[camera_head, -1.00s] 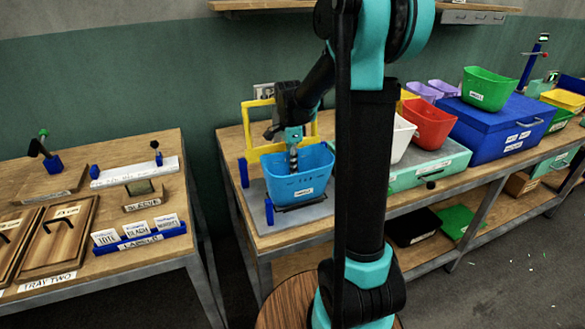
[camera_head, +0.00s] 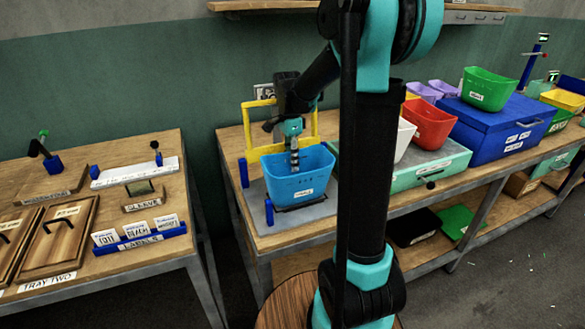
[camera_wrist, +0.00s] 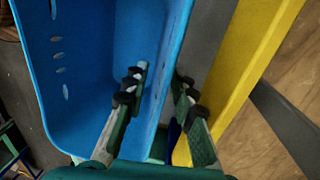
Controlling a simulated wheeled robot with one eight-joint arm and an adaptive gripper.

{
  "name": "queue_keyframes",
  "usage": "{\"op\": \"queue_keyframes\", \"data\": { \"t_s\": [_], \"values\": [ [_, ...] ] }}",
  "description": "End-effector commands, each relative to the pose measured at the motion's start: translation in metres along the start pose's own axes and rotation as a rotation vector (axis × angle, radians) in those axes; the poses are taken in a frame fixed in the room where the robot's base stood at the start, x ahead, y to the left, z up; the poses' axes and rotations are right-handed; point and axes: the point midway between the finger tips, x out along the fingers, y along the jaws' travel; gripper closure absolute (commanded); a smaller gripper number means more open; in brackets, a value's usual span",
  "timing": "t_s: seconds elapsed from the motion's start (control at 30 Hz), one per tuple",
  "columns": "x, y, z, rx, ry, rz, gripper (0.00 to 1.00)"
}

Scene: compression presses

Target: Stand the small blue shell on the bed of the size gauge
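The blue shell (camera_head: 312,184) stands upright on the grey bed (camera_head: 258,213) of what looks like the size gauge, in front of its yellow frame (camera_head: 249,124). My gripper (camera_head: 294,166) points down at the shell's back wall. In the wrist view my gripper (camera_wrist: 160,88) is open, with one finger inside the shell (camera_wrist: 90,60) and the other outside. The shell's wall runs between the fingers, with a gap visible on the outer side. The yellow frame (camera_wrist: 240,60) is close beside the outer finger.
To the right on the bench are a white bin (camera_head: 403,136), a red bin (camera_head: 430,124) and a large blue box (camera_head: 500,125). A separate table on the left holds wooden trays (camera_head: 57,238) and a label rack (camera_head: 140,238). My arm hides part of the bench.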

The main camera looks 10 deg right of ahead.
Motion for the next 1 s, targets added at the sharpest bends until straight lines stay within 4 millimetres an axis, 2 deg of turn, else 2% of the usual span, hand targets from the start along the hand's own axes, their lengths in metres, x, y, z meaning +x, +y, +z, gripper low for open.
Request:
{"op": "queue_keyframes", "data": {
  "t_s": [0.2,0.43,0.63,1.0],
  "values": [
    [-0.046,0.001,0.0,0.0,0.0,0.0,0.74],
    [-0.082,0.0,0.0,0.0,0.0,0.0,0.74],
    [-0.094,0.001,0.0,0.0,0.0,0.0,0.74],
    [-0.094,0.0,0.0,0.0,0.0,0.0,0.74]
  ]
}}
